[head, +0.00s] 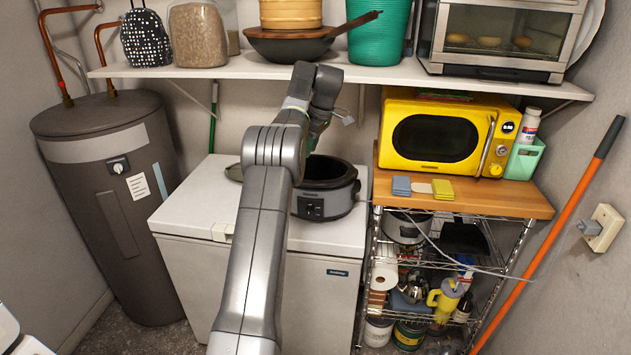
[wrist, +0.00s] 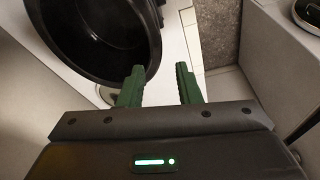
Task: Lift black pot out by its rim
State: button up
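The black pot (head: 328,170) sits in a grey slow cooker (head: 332,203) on the white chest freezer (head: 190,205). In the wrist view the pot (wrist: 90,35) fills the upper left, and its dark inside looks empty. My gripper (wrist: 160,70) is open with its two green fingers apart. The left finger overlaps the pot's near right rim in the picture, and the right finger is outside it over the white surface. I cannot tell whether either finger touches the rim. In the head view my gripper is mostly hidden by my arm, above the pot.
A dark flat round thing (head: 234,173), perhaps a lid, lies left of the cooker, partly behind my arm. A shelf (head: 250,68) with a wok (head: 290,48) hangs above. A yellow microwave (head: 398,107) and wire rack stand right. The freezer's left top is clear.

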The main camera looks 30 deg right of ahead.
jog(key=d, duration=0.3)
jog(key=b, duration=0.2)
send_over(315, 184)
notch_tip(315, 184, down, 7)
jog(key=shift+n, duration=0.3)
jog(key=shift+a+p+x, duration=0.15)
jog(key=shift+p+x, duration=0.3)
jog(key=shift+x, duration=1.15)
jog(key=shift+a+p+x, duration=0.15)
jog(key=shift+p+x, duration=0.25)
jog(key=shift+x, duration=1.25)
jog(key=shift+w+r, duration=0.1)
grip_shut()
jog(key=shift+r, duration=0.1)
